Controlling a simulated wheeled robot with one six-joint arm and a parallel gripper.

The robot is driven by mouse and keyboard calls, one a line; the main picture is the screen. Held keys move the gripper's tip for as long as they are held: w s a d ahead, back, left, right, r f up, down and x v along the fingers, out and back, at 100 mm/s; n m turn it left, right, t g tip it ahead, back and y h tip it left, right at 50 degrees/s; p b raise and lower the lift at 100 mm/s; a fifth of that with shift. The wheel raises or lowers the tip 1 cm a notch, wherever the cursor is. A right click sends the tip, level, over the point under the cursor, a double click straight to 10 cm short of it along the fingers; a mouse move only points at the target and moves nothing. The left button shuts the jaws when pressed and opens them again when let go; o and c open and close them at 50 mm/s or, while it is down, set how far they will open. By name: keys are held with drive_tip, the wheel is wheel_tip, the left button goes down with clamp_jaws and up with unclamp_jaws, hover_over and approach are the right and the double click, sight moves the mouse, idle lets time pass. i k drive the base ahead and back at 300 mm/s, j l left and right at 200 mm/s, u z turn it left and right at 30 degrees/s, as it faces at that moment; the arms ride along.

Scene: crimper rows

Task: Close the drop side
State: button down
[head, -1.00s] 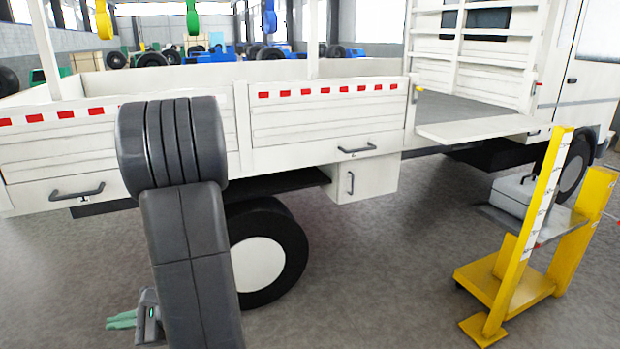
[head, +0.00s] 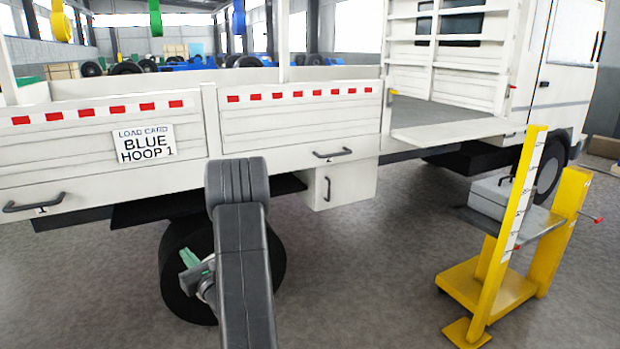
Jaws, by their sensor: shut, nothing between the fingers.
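The open drop side (head: 450,132) of the white truck hangs out roughly level from the bed edge at the right, near the cab. Two other side panels stand upright: the left panel (head: 60,152) with a load card and the middle panel (head: 300,120). My gripper (head: 188,259), with green fingers, is low in front of the truck's wheel, left of my arm and well away from the open drop side. Its fingers look closed and empty, and my arm hides part of it.
A yellow stand (head: 500,285) with a measuring scale carries a grey case (head: 502,194) at the right, in front of the open drop side. A white box (head: 345,186) hangs under the bed. The load card (head: 144,144) reads "BLUE HOOP 1". Floor between arm and stand is clear.

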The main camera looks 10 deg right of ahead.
sight(428, 137)
drive_tip(key=i+l+z, duration=0.15)
drive_tip(key=l+z, duration=0.3)
drive_tip(key=i+l+z, duration=0.25)
drive_tip(key=l+z, duration=0.15)
drive_tip(key=i+l+z, duration=0.3)
drive_tip(key=z, duration=0.15)
drive_tip(key=i+l+z, duration=0.65)
drive_tip(key=i, duration=0.6)
drive_tip(key=i+l+z, duration=0.1)
drive_tip(key=i+z, duration=0.15)
drive_tip(key=i, duration=0.55)
